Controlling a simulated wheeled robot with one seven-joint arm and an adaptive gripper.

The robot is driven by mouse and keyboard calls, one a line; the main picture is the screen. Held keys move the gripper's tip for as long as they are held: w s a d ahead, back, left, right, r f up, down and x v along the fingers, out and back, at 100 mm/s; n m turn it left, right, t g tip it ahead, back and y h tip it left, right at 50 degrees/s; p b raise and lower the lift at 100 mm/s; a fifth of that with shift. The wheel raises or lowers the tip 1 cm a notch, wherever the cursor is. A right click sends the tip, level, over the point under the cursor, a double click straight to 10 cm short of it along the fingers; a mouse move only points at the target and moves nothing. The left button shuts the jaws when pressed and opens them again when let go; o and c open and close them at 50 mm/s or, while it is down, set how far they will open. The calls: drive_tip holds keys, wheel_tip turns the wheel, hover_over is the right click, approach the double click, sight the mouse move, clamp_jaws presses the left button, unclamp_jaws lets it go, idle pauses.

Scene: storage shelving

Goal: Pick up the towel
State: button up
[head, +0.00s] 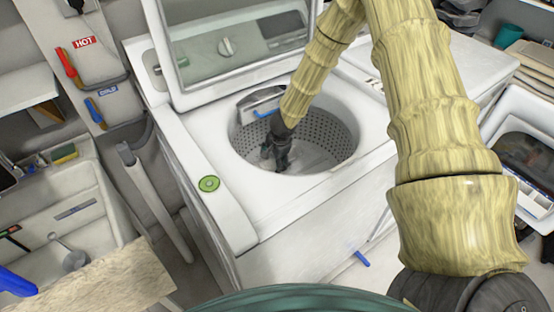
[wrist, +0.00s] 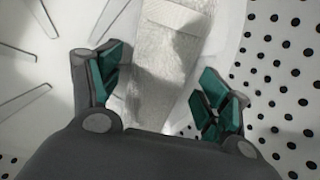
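The towel (wrist: 162,75) shows in the wrist view as a whitish, textured strip of cloth inside the washer drum. It lies between and beyond the fingers of my gripper (wrist: 158,92). The two teal-padded fingers are spread apart, one on each side of the towel, and do not visibly close on it. In the head view my gripper (head: 275,155) reaches down into the drum of the open top-loading washer (head: 225,225). The towel cannot be made out in the head view.
The drum wall (head: 335,140) with its holes closes around my gripper. The washer's raised lid (head: 235,45) stands behind my arm. A sink (head: 65,215) is at left, and a white front-loading machine (head: 525,150) is at right. A wooden board (head: 110,285) is at lower left.

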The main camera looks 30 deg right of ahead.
drive_tip(key=c, duration=1)
drive_tip(key=shift+r, duration=0.1)
drive_tip(key=shift+r+p, duration=0.3)
drive_tip(key=shift+r, duration=0.25)
drive_tip(key=shift+s+f+b, duration=0.15)
drive_tip(key=shift+s+b, duration=0.05)
drive_tip(key=shift+b, duration=0.15)
drive_tip(key=shift+s+d+b, duration=0.15)
drive_tip(key=shift+s+b, duration=0.45)
drive_tip(key=shift+s, duration=0.35)
drive_tip(key=shift+s+d+b, duration=0.15)
drive_tip(key=shift+s+b, duration=0.4)
drive_tip(key=shift+s, duration=0.35)
drive_tip(key=shift+w+r+p, duration=0.1)
drive_tip(key=shift+r+p, duration=0.4)
drive_tip(key=shift+r, duration=0.4)
wheel_tip(320, 180, up, 12)
drive_tip(key=p, duration=0.7)
drive_tip(key=shift+r+p, duration=0.1)
drive_tip(key=shift+p, duration=0.3)
